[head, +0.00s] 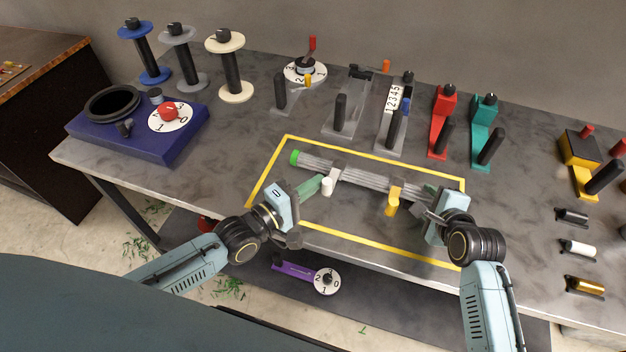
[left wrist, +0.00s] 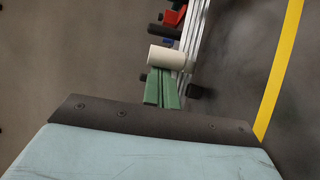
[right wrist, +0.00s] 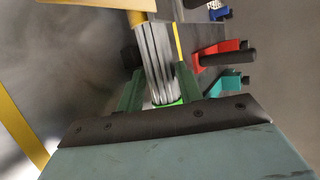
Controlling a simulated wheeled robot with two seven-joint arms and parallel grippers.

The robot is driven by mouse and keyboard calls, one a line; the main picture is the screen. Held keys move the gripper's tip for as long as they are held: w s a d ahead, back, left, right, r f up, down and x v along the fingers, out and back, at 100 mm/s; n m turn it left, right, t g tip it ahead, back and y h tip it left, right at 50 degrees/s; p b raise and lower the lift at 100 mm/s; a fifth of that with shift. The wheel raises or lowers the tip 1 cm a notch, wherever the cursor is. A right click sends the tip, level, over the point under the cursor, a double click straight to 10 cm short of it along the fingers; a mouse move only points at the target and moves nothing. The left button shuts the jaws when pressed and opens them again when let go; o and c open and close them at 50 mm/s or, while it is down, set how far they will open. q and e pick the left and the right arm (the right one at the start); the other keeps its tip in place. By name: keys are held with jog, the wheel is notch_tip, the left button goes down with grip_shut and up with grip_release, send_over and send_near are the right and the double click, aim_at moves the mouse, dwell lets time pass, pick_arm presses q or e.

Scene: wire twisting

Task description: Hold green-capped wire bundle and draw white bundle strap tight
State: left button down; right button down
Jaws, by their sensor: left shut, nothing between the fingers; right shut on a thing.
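The grey wire bundle (head: 355,178) lies inside the yellow outline, its green cap (head: 295,157) at the left end. The white bundle strap (head: 329,183) sits around its left part, and a yellow strap (head: 394,201) further right. My left gripper (head: 318,186) is shut and empty, its tips at the white strap's tab (left wrist: 172,57); I cannot tell if they touch. My right gripper (head: 425,194) is shut on the bundle's right end; the right wrist view shows the bundle (right wrist: 155,60) between its fingers (right wrist: 157,85), with bright green near the palm (right wrist: 172,103).
The yellow outline (head: 276,158) marks the work area on the grey table. Spools, a blue dial box (head: 140,130) and several tools, including a red one (head: 440,125) and a teal one (head: 483,130), stand along the back. A purple dial tool (head: 298,272) is below the front edge.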

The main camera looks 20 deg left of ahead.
jog(key=shift+w+r, duration=0.1)
pick_arm(q)
jog(key=w+a, duration=0.2)
jog(key=w, duration=0.1)
jog(key=shift+a, duration=0.35)
jog(key=v, duration=1)
pick_arm(e)
jog(key=c, duration=0.9)
grip_release()
jog(key=shift+o, duration=0.2)
jog(key=shift+s, duration=0.2)
